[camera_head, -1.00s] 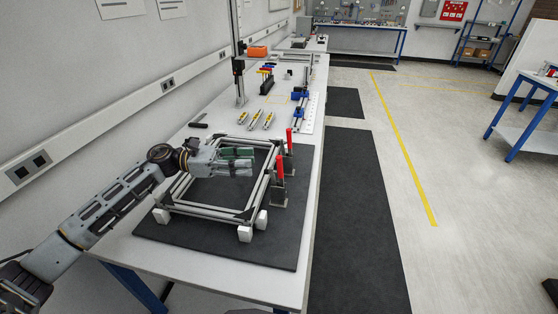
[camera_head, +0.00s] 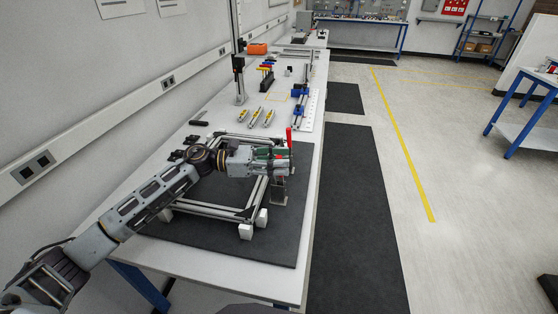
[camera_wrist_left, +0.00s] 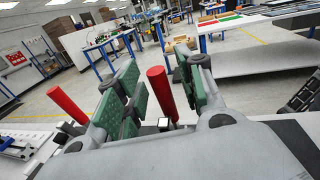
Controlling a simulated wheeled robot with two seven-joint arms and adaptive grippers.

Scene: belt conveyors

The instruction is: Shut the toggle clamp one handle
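Two toggle clamps with upright red handles stand at the right side of the aluminium frame (camera_head: 200,211). The nearer clamp (camera_head: 279,192) is mostly covered by my left gripper (camera_head: 280,161) in the head view. In the left wrist view, my left gripper (camera_wrist_left: 160,88) is open, with its green-padded fingers on either side of a red handle (camera_wrist_left: 162,92). Gaps show between that handle and the pads. The farther clamp's red handle (camera_head: 289,137) stands just beyond the gripper; it also shows outside the fingers in the left wrist view (camera_wrist_left: 66,105). I cannot tell which clamp is numbered one. My right gripper is not in view.
The frame rests on white blocks (camera_head: 245,232) over a black mat (camera_head: 220,246) on the white bench. Several yellow-marked parts (camera_head: 255,117), a dark rack (camera_head: 267,82) and blue fixtures (camera_head: 300,93) lie farther back.

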